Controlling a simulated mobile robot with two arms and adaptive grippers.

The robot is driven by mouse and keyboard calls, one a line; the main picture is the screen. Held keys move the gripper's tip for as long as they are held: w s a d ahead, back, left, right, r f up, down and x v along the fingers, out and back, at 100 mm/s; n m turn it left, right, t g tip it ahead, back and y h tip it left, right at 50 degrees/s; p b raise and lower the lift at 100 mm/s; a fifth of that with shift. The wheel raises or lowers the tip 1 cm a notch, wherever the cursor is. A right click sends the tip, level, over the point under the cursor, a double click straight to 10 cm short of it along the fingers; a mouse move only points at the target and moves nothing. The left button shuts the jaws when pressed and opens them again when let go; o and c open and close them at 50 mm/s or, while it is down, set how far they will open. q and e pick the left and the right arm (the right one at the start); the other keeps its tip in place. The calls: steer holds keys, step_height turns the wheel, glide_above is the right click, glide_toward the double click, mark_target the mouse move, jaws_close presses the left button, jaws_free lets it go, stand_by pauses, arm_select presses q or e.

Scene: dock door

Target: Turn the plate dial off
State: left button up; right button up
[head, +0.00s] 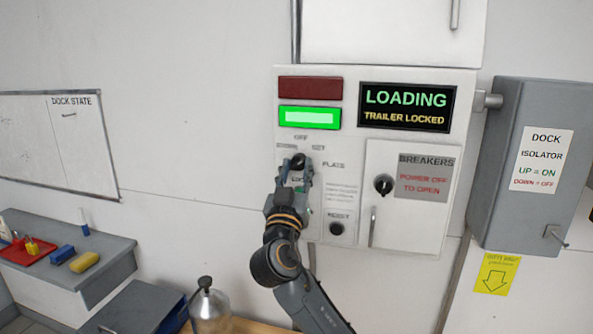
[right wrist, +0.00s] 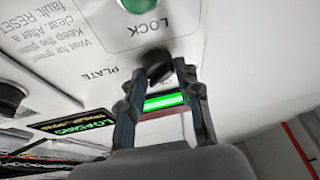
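The plate dial (right wrist: 158,66) is a black knob on the white control panel (head: 350,250), by the printed word PLATE. My right gripper (head: 296,172) is up at the panel in the head view and covers most of the dial. In the right wrist view the two fingers of the right gripper (right wrist: 160,82) stand on either side of the knob, very close to it. I cannot tell whether both fingers press on it. The way the dial points is hidden. The green LOCK button (right wrist: 138,4) shows at the top edge of that view. My left gripper is not in view.
A lit green lamp (head: 310,118) and a dark red lamp (head: 310,88) sit above the dial. The display (head: 405,107) reads LOADING, TRAILER LOCKED. The black RESET button (head: 337,229) and breaker door (head: 410,225) are at right. A grey isolator box (head: 505,200) juts out farther right.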

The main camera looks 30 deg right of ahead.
steer(key=c, duration=0.4)
